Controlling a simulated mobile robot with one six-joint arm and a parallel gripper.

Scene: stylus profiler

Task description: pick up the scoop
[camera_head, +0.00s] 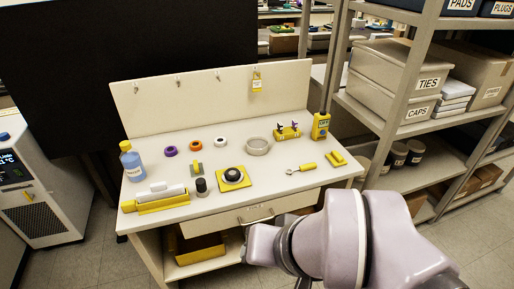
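A small tool with a yellow handle and a grey metal head (291,171) lies flat on the right half of the white bench top, near its front edge. It looks most like the scoop, but its head is too small to make out fully. My pale arm is at the lower right, in front of the bench and apart from both pieces. I cannot make out my gripper's fingers.
The bench (295,152) also holds a blue bottle (132,165), a black knob on a yellow base (232,175), tape rolls, a grey ring (258,147) and a yellow handheld device (320,127). A drawer (272,211) is below. A shelf rack (394,85) stands right.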

